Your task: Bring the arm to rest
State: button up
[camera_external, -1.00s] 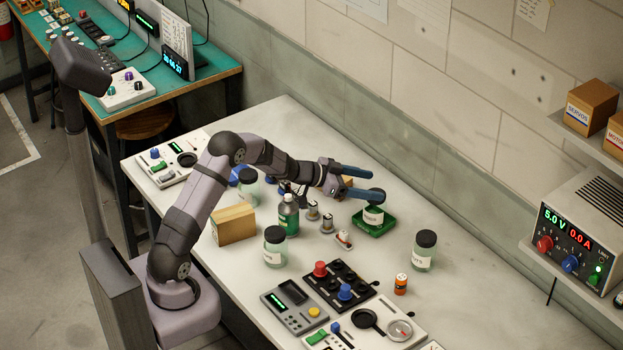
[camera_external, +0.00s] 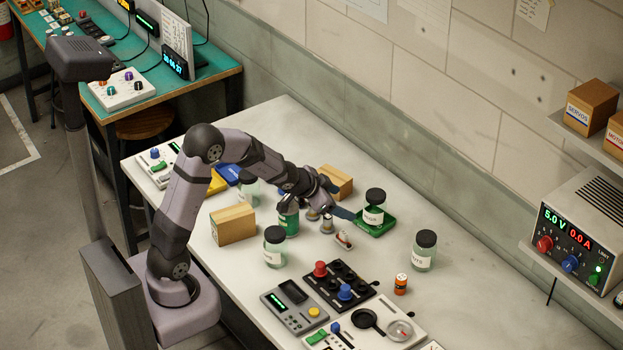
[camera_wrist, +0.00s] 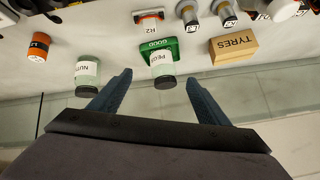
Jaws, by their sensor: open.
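My gripper (camera_external: 337,198) is open and empty, with its blue fingers spread above the bench, left of the green tray. In the wrist view the two fingers (camera_wrist: 158,90) reach in from the bottom edge with nothing between their tips. A black-lidded jar (camera_external: 373,208) stands in the green tray (camera_external: 380,230); its label and the tray also show in the wrist view, the jar (camera_wrist: 163,68) lying beyond the fingertips. My arm is bent at the elbow over the bench.
Jars (camera_external: 424,250) (camera_external: 275,247) and an orange cylinder (camera_external: 401,284) stand nearer the front.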

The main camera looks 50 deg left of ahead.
jog(key=s+d+f+n+g, duration=0.1)
jog(key=s+g, duration=0.2)
jog(key=s, duration=0.7)
jog(key=s+d+f+n+g, duration=0.1)
jog(key=s+f+g, duration=0.1)
jog(key=s, duration=0.9)
jog(key=s+d+f+n+g+b, duration=0.1)
jog(key=s+g, duration=0.3)
jog(key=s, duration=0.7)
jog(key=shift+d+f, duration=0.5)
jog(key=shift+f, duration=0.15)
